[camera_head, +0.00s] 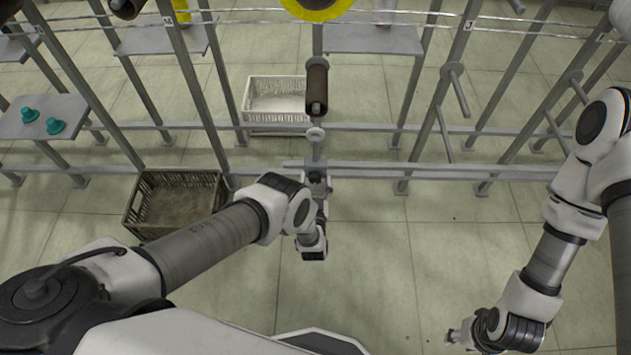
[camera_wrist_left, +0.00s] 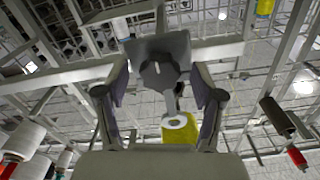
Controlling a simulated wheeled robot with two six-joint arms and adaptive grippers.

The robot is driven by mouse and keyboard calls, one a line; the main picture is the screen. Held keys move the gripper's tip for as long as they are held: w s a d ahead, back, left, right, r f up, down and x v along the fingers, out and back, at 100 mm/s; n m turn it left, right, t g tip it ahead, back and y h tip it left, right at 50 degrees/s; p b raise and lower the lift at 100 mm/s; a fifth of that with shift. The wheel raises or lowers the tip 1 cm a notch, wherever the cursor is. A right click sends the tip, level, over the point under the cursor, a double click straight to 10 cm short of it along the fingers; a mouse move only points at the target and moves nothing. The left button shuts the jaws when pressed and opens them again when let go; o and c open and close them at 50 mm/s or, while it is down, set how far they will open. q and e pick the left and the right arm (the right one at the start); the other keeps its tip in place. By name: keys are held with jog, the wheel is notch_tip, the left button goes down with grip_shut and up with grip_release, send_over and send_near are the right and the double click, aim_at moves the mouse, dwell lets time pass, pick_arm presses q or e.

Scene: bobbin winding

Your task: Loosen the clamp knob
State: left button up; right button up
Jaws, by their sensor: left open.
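The clamp knob (camera_wrist_left: 160,75) is a dark, lobed knob under a grey bracket (camera_wrist_left: 165,44) in the left wrist view. My left gripper (camera_wrist_left: 159,83) is open, with one finger on each side of the knob in that picture. I cannot tell whether the fingers touch it. In the head view my left gripper (camera_head: 318,184) is at the rack's lower rail, below a white ring, and the knob is not clearly seen there. My right gripper (camera_head: 460,338) hangs low at the bottom right, away from the rack; its fingers are too small to read.
A brown bobbin (camera_head: 317,80) sits on the rack above my left gripper. A brown crate (camera_head: 134,222) stands on the floor to the left, and a white crate (camera_head: 247,104) stands behind the rail (camera_head: 440,172). Teal pieces (camera_head: 54,126) lie on a left shelf. Floor between my arms is clear.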

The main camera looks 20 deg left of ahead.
pick_arm(q)
jog(key=c, duration=1.2)
jog(key=shift+o, duration=0.2)
